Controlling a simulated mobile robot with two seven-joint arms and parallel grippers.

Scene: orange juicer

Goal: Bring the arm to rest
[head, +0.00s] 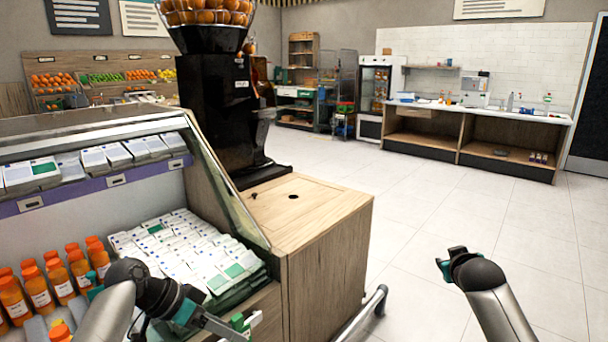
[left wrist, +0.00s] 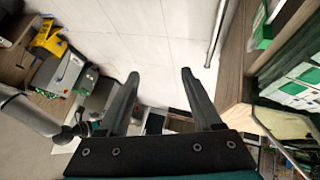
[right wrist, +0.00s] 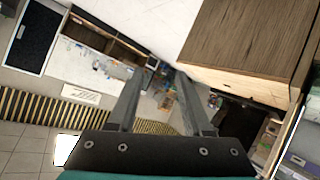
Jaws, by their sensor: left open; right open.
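My left gripper (head: 245,324) is low in the head view, in front of the chilled display case (head: 226,180). In the left wrist view its two fingers (left wrist: 160,76) stand apart with nothing between them. My right gripper (head: 450,262) is over open floor at the right of the head view, apart from the wooden counter (head: 330,215). In the right wrist view its fingers (right wrist: 161,74) are also apart and empty. The black orange juicer (head: 222,105) stands on the counter, with oranges in its top basket (head: 208,16). Neither gripper holds anything.
The case holds orange bottles (head: 60,280) and white packets (head: 180,250). A metal rail (head: 372,308) runs along the counter's foot. The tiled floor (head: 430,215) at the right is clear up to the far workbench (head: 480,125). A fridge (head: 375,95) stands at the back.

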